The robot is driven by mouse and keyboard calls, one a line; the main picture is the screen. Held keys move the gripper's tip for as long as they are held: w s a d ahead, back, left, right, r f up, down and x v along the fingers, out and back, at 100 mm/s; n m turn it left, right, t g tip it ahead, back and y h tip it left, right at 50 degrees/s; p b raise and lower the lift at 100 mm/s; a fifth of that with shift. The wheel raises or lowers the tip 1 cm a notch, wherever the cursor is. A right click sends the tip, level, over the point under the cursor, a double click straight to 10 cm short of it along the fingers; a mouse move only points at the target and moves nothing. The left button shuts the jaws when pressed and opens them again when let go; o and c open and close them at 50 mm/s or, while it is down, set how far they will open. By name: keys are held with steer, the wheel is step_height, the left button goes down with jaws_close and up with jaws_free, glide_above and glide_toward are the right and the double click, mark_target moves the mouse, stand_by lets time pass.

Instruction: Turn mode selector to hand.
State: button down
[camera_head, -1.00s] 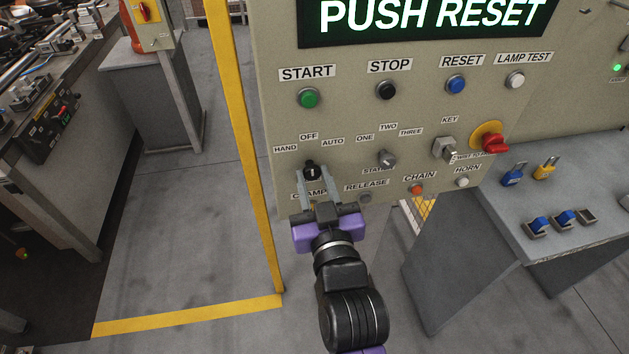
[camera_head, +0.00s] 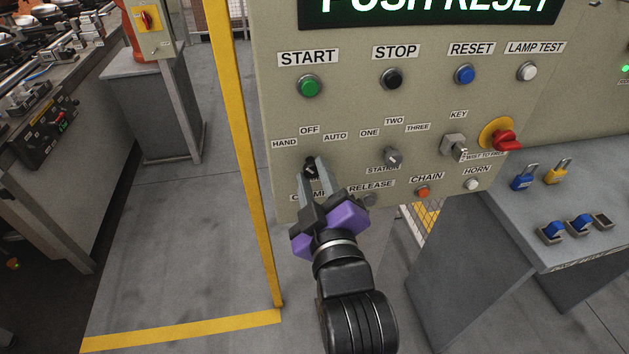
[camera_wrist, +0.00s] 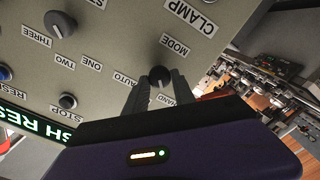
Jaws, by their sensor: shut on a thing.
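The mode selector (camera_head: 310,165) is a small black knob at the lower left of the beige control panel (camera_head: 350,120), below the labels HAND, OFF and AUTO. My gripper (camera_head: 314,178) is shut on the knob, one finger on either side, and is rolled with its purple body tilted. In the wrist view the knob (camera_wrist: 159,76) shows between the fingertips, with the panel lettering upside down. The HAND label (camera_head: 285,143) is at the upper left of the knob. The exact direction of the knob's pointer is hard to tell behind the fingers.
The station selector (camera_head: 393,156), key switch (camera_head: 454,146) and red emergency stop (camera_head: 505,140) are to the right. START (camera_head: 309,87) and other buttons are above. A yellow post (camera_head: 240,150) stands left of the panel. A grey bench (camera_head: 560,215) with padlocks is at right.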

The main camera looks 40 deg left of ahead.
steer(key=shift+n, duration=0.3)
steer(key=c, duration=1.1)
jaws_free()
steer(key=shift+o, duration=0.2)
steer(key=b+v, duration=0.1)
steer(key=v, duration=0.6)
steer(key=shift+s+d, duration=0.25)
steer(key=shift+s, duration=0.05)
